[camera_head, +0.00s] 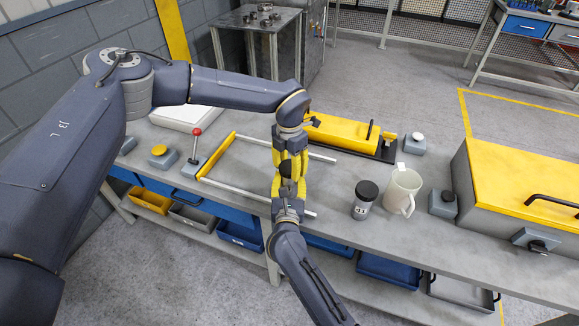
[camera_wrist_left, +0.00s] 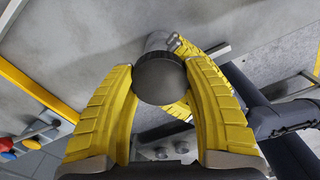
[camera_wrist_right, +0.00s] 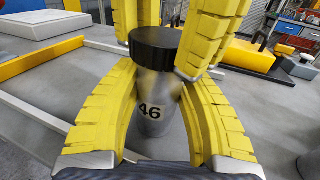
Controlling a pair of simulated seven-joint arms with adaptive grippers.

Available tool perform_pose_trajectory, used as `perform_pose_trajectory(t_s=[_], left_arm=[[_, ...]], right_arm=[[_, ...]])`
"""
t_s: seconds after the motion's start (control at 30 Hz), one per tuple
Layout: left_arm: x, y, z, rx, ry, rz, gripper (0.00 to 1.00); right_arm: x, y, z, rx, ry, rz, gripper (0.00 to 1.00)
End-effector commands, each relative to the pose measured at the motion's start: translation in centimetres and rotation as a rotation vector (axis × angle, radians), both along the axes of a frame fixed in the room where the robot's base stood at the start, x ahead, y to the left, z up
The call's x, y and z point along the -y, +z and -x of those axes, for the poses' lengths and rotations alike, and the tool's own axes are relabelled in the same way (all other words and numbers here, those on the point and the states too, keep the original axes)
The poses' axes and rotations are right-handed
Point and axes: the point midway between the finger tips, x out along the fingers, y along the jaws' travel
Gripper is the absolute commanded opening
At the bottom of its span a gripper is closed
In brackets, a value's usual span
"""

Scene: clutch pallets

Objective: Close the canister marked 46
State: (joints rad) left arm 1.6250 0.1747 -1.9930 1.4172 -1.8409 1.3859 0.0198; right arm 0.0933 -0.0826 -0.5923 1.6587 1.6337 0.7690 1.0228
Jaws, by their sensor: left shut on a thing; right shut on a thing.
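The canister marked 46 (camera_wrist_right: 151,100) is a grey metal cylinder, upright in the right wrist view, with a black lid (camera_wrist_right: 155,45) on its top. My right gripper (camera_wrist_right: 155,112) is shut around the canister's body. My left gripper (camera_wrist_left: 160,82) is shut on the lid from above; the round dark lid top (camera_wrist_left: 160,80) sits between its yellow fingers. In the head view my left gripper (camera_head: 291,160) is above my right gripper (camera_head: 288,193), and they mostly hide the canister. The lid looks level on the canister; I cannot tell whether it is tightened.
A yellow-and-silver frame (camera_head: 218,157) lies around the left side. A yellow box (camera_head: 340,131) is behind, and a large yellow-lidded case (camera_head: 520,190) at right.

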Motion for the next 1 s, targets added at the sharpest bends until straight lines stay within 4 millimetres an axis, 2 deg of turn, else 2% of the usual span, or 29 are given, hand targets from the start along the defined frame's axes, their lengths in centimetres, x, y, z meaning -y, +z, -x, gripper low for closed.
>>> perform_pose_trajectory(t_s=[0.6,0.7,0.83,0.87,1.0], left_arm=[[-0.05,-0.07,-0.02,-0.001,-0.951,-0.001,0.14],[-0.04,-0.1,0.0,-0.001,-1.053,-0.001,0.14],[-0.04,-0.1,0.0,-0.001,-1.045,0.0,0.14],[-0.04,-0.1,0.0,-0.001,-1.045,0.0,0.52],[-0.04,-0.09,-0.01,-0.001,-1.044,0.0,0.69]], right_arm=[[0.03,0.0,-0.01,0.0,-0.001,0.0,0.0],[0.03,0.0,-0.01,0.0,-0.001,0.0,0.0],[0.03,0.0,-0.01,0.0,-0.001,0.0,0.0],[0.03,0.0,-0.01,0.0,-0.001,0.0,0.0],[0.03,0.0,-0.01,0.0,-0.001,0.0,0.0]])
